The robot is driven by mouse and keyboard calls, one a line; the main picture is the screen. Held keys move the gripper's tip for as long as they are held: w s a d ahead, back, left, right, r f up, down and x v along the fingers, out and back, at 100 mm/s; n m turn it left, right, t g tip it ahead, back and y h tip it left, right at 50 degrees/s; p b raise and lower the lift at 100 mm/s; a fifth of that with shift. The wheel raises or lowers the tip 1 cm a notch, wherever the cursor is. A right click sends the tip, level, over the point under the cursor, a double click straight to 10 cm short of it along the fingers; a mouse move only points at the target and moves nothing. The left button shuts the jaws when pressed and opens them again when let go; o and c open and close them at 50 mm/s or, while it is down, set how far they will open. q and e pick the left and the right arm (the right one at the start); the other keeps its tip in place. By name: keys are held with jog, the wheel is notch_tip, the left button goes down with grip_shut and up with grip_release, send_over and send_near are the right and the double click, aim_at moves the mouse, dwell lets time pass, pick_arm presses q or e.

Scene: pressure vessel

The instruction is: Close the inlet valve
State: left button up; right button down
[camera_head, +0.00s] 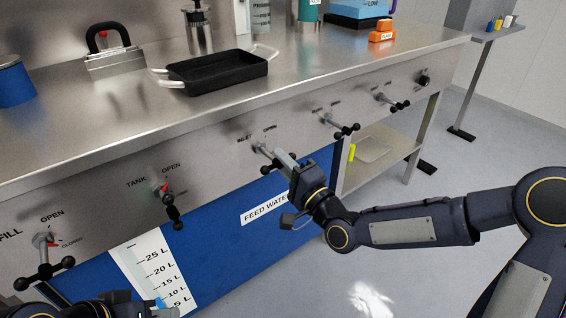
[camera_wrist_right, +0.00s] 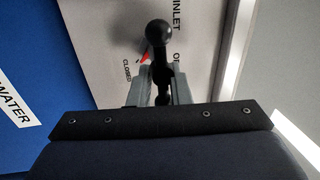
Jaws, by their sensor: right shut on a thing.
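The inlet valve (camera_head: 260,148) is on the steel front panel, below the INLET label, in the head view. My right gripper (camera_head: 284,162) reaches it from the lower right and is shut on its handle. In the right wrist view, the black ball-ended handle (camera_wrist_right: 160,29) stands between the two grey fingers (camera_wrist_right: 159,88). A red pointer (camera_wrist_right: 146,58) shows beside the handle, near the CLOSED label. The far part of the handle is hidden by the gripper.
The tank valve (camera_head: 168,200) and fill valve (camera_head: 44,262) are on the panel to the left. More valves (camera_head: 341,126) follow to the right. A black tray (camera_head: 215,72) sits on the steel counter (camera_head: 110,115).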

jog(key=shift+s+a+r+m, duration=0.1)
jog(key=shift+a+r+m, duration=0.05)
jog(key=shift+r+m, duration=0.15)
jog(key=c, duration=1.5)
grip_release()
jog(key=shift+c, duration=0.2)
jog(key=shift+f, duration=0.1)
jog(key=p+v, duration=0.1)
jog(key=v, duration=0.6)
jog(key=shift+s+d, duration=0.25)
jog(key=shift+d, duration=0.05)
jog(key=shift+f, duration=0.15)
